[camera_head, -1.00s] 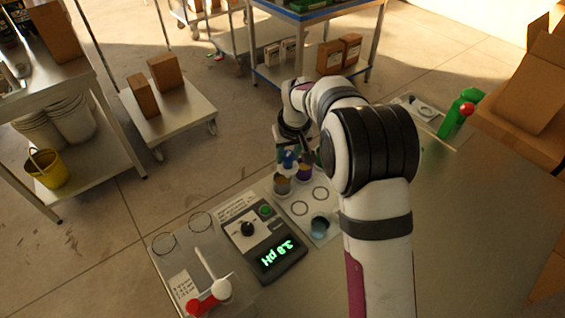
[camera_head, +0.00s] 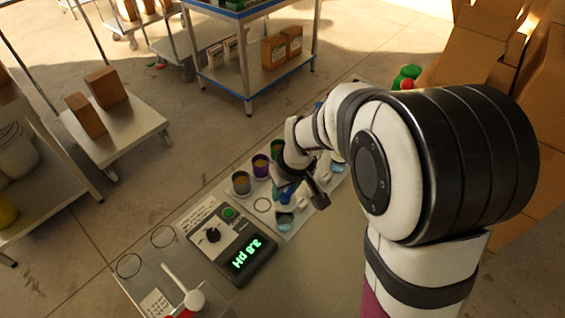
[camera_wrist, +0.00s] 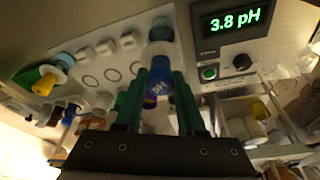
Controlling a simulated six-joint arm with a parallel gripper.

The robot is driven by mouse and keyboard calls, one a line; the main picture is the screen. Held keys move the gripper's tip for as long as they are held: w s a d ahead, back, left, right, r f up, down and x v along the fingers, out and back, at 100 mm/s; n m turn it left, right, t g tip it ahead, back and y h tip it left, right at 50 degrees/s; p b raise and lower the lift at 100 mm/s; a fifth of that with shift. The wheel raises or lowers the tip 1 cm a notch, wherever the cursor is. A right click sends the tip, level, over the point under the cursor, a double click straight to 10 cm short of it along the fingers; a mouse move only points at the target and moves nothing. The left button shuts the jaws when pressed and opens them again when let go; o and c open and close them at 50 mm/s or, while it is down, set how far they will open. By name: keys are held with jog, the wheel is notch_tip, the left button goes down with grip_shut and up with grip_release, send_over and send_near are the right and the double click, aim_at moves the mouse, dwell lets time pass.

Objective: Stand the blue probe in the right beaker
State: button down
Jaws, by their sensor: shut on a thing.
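My gripper (camera_head: 286,188) is shut on the blue probe (camera_head: 285,198), above the mat near a beaker of pale blue liquid (camera_head: 284,222). In the wrist view, the probe (camera_wrist: 158,88), with white lettering, stands between the green fingers of my gripper (camera_wrist: 158,76). A beaker (camera_wrist: 161,22) shows just beyond its end there; I cannot tell whether the tip is inside it.
The pH meter (camera_head: 232,240) reads 3.8 pH, left of the beakers. A green bottle with a red cap (camera_head: 407,78) stands at the far right. The bare front tabletop (camera_head: 320,265) is clear.

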aim_at(285, 203)
jog(key=shift+f, duration=2.05)
jog(key=shift+f, duration=0.6)
jog(key=c, duration=0.8)
grip_release()
jog(key=shift+v, duration=5.5)
